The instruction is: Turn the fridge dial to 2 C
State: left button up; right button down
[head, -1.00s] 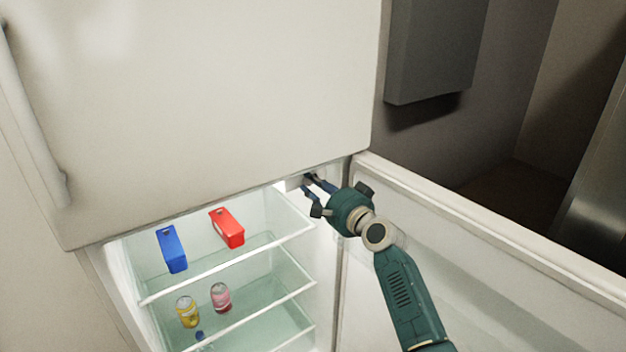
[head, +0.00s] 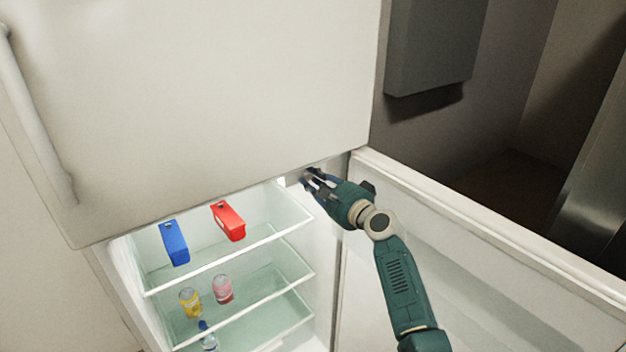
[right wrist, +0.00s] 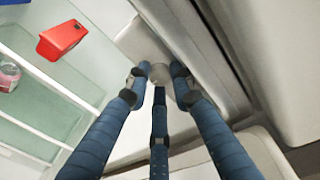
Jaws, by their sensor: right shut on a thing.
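The fridge dial (right wrist: 160,74) is a small pale round knob, seen in the right wrist view between my fingertips, on a light housing (right wrist: 140,40) at the top of the fridge compartment. My right gripper (right wrist: 159,80) is shut on the dial, with its blue fingers around it. In the head view my right gripper (head: 308,178) reaches up to the compartment's top right corner, under the upper door's edge, and hides the dial. The dial's markings cannot be read. My left gripper is not in view.
The lower fridge door (head: 480,235) stands open at the right. Glass shelves (head: 245,240) hold a blue carton (head: 174,243), a red carton (head: 229,222), a yellow can (head: 190,302), a pink can (head: 222,289) and a bottle (head: 208,338). The upper door (head: 210,100) is closed.

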jog(key=shift+d+r, duration=0.1)
jog(key=shift+r, duration=0.05)
jog(key=c, duration=1.8)
grip_release()
jog(key=shift+w, duration=0.1)
jog(key=v, duration=0.8)
jog(key=shift+f, duration=0.25)
